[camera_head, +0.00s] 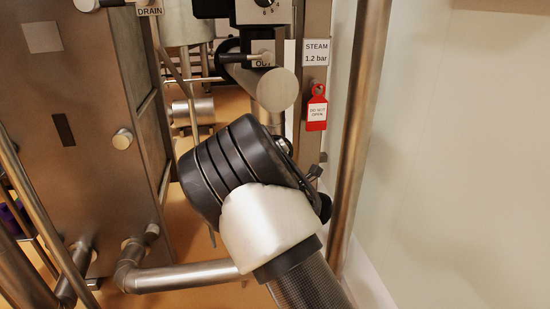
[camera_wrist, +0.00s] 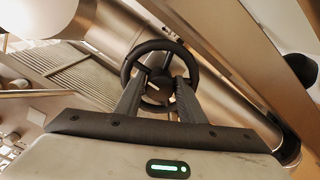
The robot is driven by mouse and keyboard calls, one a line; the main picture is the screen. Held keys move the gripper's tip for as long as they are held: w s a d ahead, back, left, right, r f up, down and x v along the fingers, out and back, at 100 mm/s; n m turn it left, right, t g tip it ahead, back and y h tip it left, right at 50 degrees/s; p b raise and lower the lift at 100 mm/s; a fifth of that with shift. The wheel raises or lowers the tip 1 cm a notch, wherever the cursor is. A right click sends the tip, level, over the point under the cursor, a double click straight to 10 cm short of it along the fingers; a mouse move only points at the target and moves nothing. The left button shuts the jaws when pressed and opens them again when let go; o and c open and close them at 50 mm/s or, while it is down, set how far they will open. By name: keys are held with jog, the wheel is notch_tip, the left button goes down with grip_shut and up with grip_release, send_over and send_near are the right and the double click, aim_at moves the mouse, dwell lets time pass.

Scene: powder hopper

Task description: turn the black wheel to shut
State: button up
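The black wheel (camera_wrist: 188,55) is a round hand wheel with a dark central hub and spokes, seen near the middle of the wrist view. My gripper (camera_wrist: 159,78) faces it, with one finger on the left and one on the right of the hub. The fingers are spread apart and their tips overlap the wheel's opening in the picture. I cannot tell whether either finger touches the hub or spokes. The lower part of the rim passes behind the fingers. In the head view my arm covers the middle, and neither the wheel nor my fingers can be made out.
In the head view, a red tag (camera_head: 316,113) marked do not open hangs below a steam sign (camera_head: 316,53). A vertical steel pipe (camera_head: 360,120) stands right of my arm, before a pale wall (camera_head: 460,150). A steel cabinet (camera_head: 70,110) stands left, with a pipe (camera_head: 185,275) below.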

jog(key=shift+s, duration=0.1)
jog(key=p+v, duration=0.1)
jog(key=v, duration=1.6)
jog(key=shift+p, duration=0.35)
jog(key=shift+s+r, duration=0.1)
jog(key=shift+s, duration=0.05)
